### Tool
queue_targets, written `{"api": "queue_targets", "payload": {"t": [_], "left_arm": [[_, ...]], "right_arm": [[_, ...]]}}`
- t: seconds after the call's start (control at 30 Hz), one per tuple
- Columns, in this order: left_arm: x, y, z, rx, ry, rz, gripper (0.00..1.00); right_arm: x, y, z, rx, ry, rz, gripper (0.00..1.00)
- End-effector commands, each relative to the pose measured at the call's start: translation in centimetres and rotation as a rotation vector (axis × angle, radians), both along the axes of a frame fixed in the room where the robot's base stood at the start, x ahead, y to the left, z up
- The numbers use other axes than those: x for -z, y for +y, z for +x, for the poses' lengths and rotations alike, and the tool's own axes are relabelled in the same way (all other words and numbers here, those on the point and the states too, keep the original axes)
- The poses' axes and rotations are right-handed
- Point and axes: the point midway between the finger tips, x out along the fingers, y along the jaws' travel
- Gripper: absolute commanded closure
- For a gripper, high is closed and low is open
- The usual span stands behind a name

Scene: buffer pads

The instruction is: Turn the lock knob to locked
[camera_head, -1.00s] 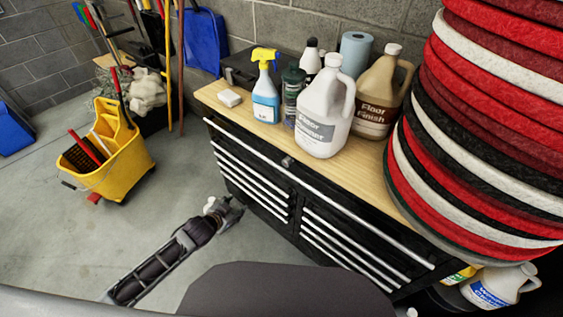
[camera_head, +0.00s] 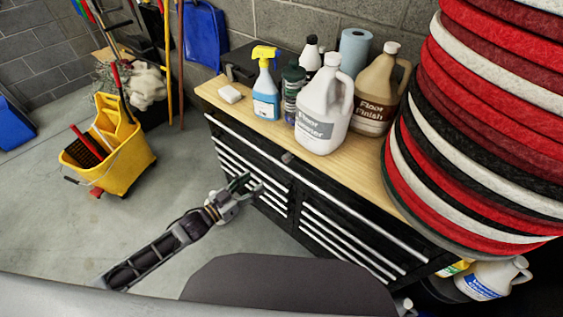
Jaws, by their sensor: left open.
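A small grey lock knob (camera_head: 287,158) sits at the top middle of the black drawer chest's (camera_head: 330,203) front, just under the wooden top. Its turn position is too small to tell. My left gripper (camera_head: 249,186) is open, in front of the chest's left bank of drawers. It is lower than the knob and to its left, apart from it in the picture. I cannot tell whether its fingers touch the drawer fronts. My right gripper is not in view.
Bottles, including a white jug (camera_head: 323,110) and a blue spray bottle (camera_head: 265,95), stand on the wooden top. A tall stack of red, black and white pads (camera_head: 480,130) rises at the right. A yellow mop bucket (camera_head: 125,165) stands on the open floor at left.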

Motion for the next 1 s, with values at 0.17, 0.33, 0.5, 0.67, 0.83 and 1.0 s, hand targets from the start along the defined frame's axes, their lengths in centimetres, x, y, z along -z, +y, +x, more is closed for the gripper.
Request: {"api": "queue_targets", "payload": {"t": [0.17, 0.33, 0.5, 0.67, 0.83, 1.0], "left_arm": [[-0.6, -0.3, -0.3, 0.017, -0.013, -0.033, 0.49], [-0.7, -0.3, -0.3, 0.017, -0.012, -0.034, 0.49], [-0.6, -0.3, -0.2, 0.017, -0.013, -0.033, 0.49], [-0.7, -0.4, 0.0, 0.016, -0.013, -0.033, 0.49], [-0.7, -1.0, 0.6, 0.015, -0.012, -0.034, 0.49], [-0.7, -1.8, 1.5, 0.015, -0.012, -0.034, 0.49]], "right_arm": [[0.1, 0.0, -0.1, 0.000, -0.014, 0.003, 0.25], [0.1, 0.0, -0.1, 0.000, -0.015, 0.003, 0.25], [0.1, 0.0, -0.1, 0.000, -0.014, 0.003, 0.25], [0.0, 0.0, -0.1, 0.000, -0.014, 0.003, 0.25], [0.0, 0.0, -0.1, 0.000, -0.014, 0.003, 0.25], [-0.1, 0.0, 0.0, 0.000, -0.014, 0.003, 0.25]]}}
